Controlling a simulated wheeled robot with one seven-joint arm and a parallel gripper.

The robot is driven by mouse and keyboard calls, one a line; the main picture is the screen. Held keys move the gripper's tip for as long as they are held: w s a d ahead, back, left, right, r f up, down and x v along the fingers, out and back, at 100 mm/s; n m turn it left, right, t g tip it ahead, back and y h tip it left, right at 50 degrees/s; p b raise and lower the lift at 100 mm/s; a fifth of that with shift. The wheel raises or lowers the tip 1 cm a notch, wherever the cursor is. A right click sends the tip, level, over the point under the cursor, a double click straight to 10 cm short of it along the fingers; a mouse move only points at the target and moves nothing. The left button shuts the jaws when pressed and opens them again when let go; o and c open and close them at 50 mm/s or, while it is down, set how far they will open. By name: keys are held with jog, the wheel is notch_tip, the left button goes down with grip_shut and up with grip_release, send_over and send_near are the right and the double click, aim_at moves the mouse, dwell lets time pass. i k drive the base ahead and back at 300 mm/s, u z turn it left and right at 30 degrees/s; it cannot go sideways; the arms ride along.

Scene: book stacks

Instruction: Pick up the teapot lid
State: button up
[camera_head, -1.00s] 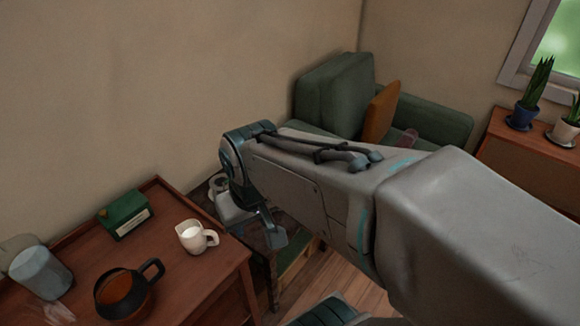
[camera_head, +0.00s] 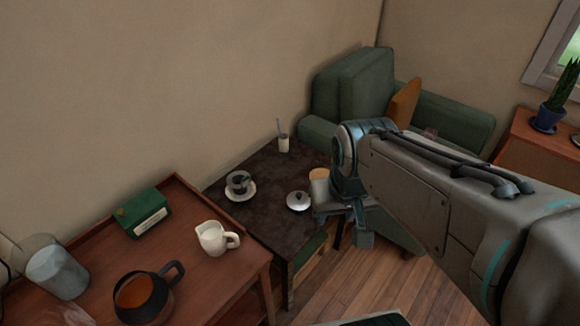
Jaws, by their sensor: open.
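A small white domed piece with a knob on top (camera_head: 298,202), which looks like the teapot lid, lies on the dark side table (camera_head: 265,212) near its right edge. I cannot tell whether anything is beneath it. My gripper (camera_head: 343,222) is open, just right of the lid in the picture and apart from it. My forearm comes in from the right and hides the table's far right corner. The gap between the fingers is hard to see from this side.
A dark cup on a white saucer (camera_head: 240,187) and a small white cup with a utensil (camera_head: 284,143) share the dark table. The wooden tray table (camera_head: 196,270) holds a white pitcher (camera_head: 213,240), green box (camera_head: 143,212), dark pot (camera_head: 140,300) and glass jar. A green armchair (camera_head: 360,90) stands behind.

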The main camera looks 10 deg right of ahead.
aim_at(298, 201)
jog(key=u, duration=0.05)
jog(key=k, duration=1.15)
jog(key=z, duration=0.7)
jog(key=i, duration=1.8)
jog(key=u, duration=1)
jog(key=i, duration=0.3)
jog(key=u, duration=0.4)
